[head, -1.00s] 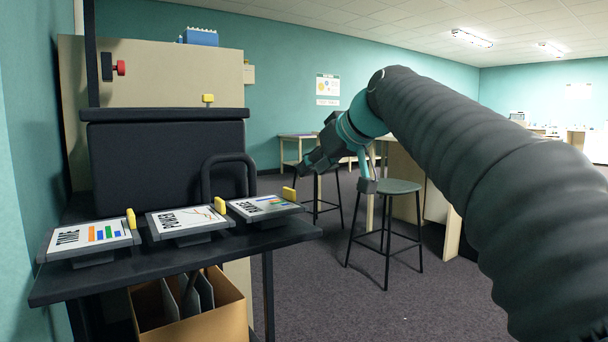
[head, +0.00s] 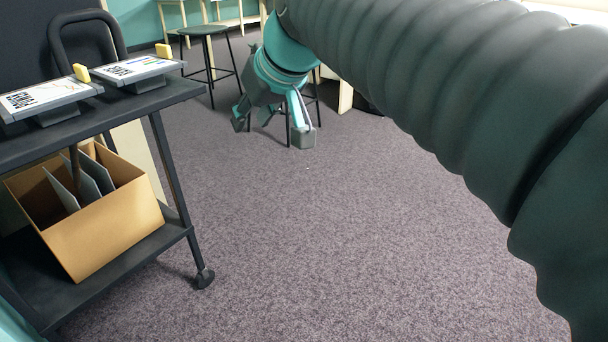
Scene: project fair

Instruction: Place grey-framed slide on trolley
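A dark trolley (head: 176,92) stands at the left. On its top, two grey-framed slides with yellow tabs show: one, the left slide (head: 48,97), is partly cut by the picture's edge region, and the right slide (head: 135,70) sits near the trolley's right end. Both rest tilted on small stands. Grey panels (head: 85,180) stand in a cardboard box (head: 105,232) on the lower shelf; I cannot tell whether they are slides. My gripper (head: 271,128) hangs right of the trolley, fingers spread and pointing down, with nothing seen between them.
A stool (head: 203,31) stands behind, between the trolley and my gripper. Further stool legs show behind my gripper. The carpet (head: 330,240) right of the trolley is clear.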

